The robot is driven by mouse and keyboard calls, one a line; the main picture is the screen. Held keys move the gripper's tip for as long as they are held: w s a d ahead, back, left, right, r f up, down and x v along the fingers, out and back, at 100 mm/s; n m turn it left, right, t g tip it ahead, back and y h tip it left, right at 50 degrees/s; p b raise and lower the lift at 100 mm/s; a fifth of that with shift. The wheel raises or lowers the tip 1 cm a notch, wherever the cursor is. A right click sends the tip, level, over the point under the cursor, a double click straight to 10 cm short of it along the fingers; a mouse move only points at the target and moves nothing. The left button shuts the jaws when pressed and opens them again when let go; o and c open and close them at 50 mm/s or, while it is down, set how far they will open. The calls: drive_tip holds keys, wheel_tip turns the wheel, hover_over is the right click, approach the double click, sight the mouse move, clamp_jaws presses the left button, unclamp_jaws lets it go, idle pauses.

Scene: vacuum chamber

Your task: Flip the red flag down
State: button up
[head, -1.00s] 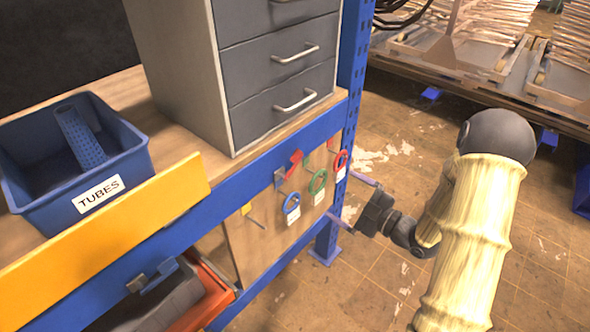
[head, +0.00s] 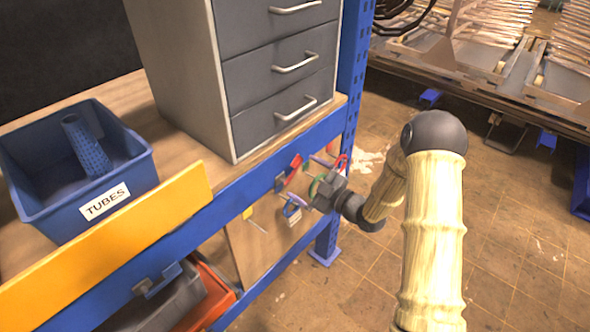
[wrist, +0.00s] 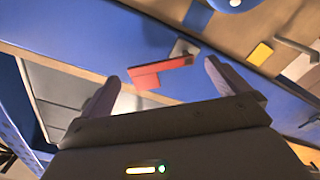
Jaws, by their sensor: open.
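The red flag (head: 294,168) is on the front of the blue shelf beam, rising at a slant from a small grey mount (head: 280,183). In the wrist view the flag (wrist: 158,72) is a red bar with a wider panel, joined to a grey pivot plate (wrist: 184,48). My gripper (head: 304,178) is open and in front of the beam, close to the flag. In the wrist view the flag lies between and just beyond the open fingertips (wrist: 158,78). I see no clear contact, and nothing is held.
Grey drawers (head: 280,60) and a blue TUBES bin (head: 45,200) stand on the shelf. A blue upright (head: 352,70) rises behind.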

sight(295, 173)
drive_tip(key=x, duration=0.4)
drive_tip(key=shift+w+a+p, duration=0.1)
drive_tip(key=shift+a+p, duration=0.05)
drive_tip(key=shift+p, duration=0.2)
